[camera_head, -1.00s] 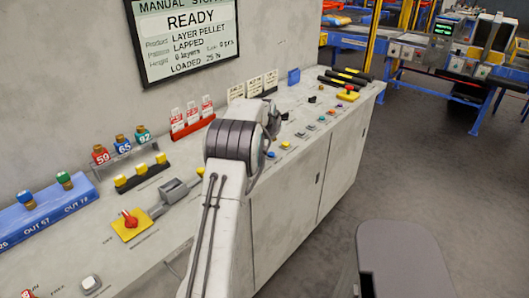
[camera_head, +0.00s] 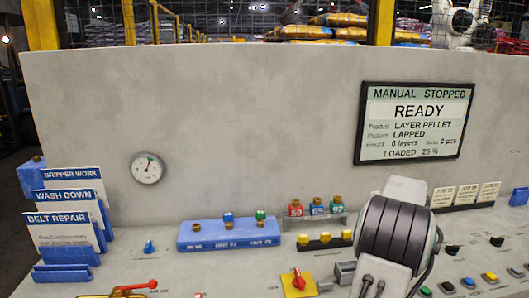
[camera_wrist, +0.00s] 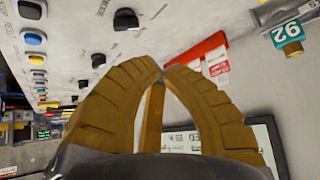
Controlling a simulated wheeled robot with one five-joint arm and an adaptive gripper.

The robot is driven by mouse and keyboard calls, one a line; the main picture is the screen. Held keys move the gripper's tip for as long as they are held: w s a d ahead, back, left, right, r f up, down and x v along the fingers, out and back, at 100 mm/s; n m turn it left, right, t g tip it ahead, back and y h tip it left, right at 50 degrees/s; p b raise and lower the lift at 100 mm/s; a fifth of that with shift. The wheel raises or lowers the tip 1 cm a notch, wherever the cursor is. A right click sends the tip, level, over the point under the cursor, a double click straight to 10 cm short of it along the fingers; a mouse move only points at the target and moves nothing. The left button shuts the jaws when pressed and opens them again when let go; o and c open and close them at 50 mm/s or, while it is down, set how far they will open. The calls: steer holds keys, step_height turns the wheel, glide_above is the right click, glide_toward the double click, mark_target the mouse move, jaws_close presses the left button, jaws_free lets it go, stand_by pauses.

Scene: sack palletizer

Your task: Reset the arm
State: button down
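My arm rises at the lower right of the head view, in front of the control desk, with its dark ribbed joint under the status screen (camera_head: 412,122). The arm hides my gripper in that view. In the wrist view my gripper (camera_wrist: 162,72) shows tan, ridged, curved fingers whose tips come together. Buttons of the desk, a red card holder (camera_wrist: 208,47) and a teal tag marked 92 (camera_wrist: 285,33) show beyond the fingers.
The desk carries a blue block with knobs (camera_head: 228,235), a red rotary switch on a yellow plate (camera_head: 298,283), a red-handled lever (camera_head: 138,286) and blue-headed cards (camera_head: 68,220) at left. A gauge (camera_head: 147,167) sits on the grey back wall (camera_head: 250,120).

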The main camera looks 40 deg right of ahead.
steer(key=w+a+r+n+t+y, duration=0.15)
steer(key=w+a, duration=0.35)
steer(key=a, duration=0.6)
steer(key=w+a+r+n+y, duration=0.1)
steer(key=w+a+n, duration=0.25)
steer(key=a, duration=0.65)
steer(key=w+a+r+n+t+y, duration=0.15)
steer(key=w+a, duration=0.35)
steer(key=a, duration=0.6)
steer(key=s+a+f+n+g+y, duration=0.1)
steer(key=s+a+n, duration=0.1)
steer(key=a, duration=0.5)
steer(key=s+a+n+y, duration=0.1)
steer(key=s+a+n, duration=0.1)
steer(key=a, duration=0.6)
steer(key=s+a+f+n+y, duration=0.1)
steer(key=s+a+f+n, duration=0.2)
steer(key=s+a, duration=0.7)
steer(key=shift+f+n+g+y, duration=0.3)
steer(key=shift+f+n+g, duration=0.05)
steer(key=shift+f+g, duration=0.05)
